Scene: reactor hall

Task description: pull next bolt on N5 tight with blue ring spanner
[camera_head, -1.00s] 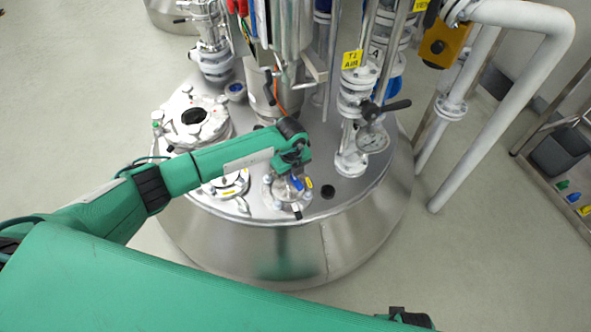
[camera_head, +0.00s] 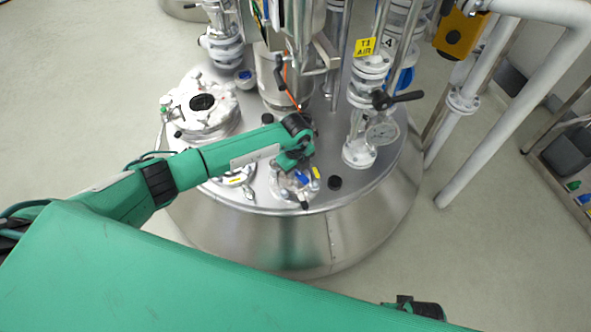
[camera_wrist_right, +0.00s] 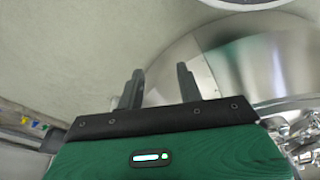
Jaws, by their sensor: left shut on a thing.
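My left gripper (camera_head: 296,163) comes in from the left and points down over a small bolted flange (camera_head: 287,193) near the vessel lid's front edge. It is shut on a blue thing (camera_head: 302,178), seemingly the blue ring spanner, lying low over that flange. The spanner's ring end and the bolt under it are too small and covered to make out. Whether this flange is N5 cannot be read. My right gripper (camera_wrist_right: 160,87) is open and empty in the right wrist view, away from the flange, with the vessel's steel side beyond it.
A white-clad manway (camera_head: 203,103) stands at the lid's left, and another small flange (camera_head: 236,176) sits just left of the gripper. A black cap (camera_head: 334,183) is close right. Floor at left is clear.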

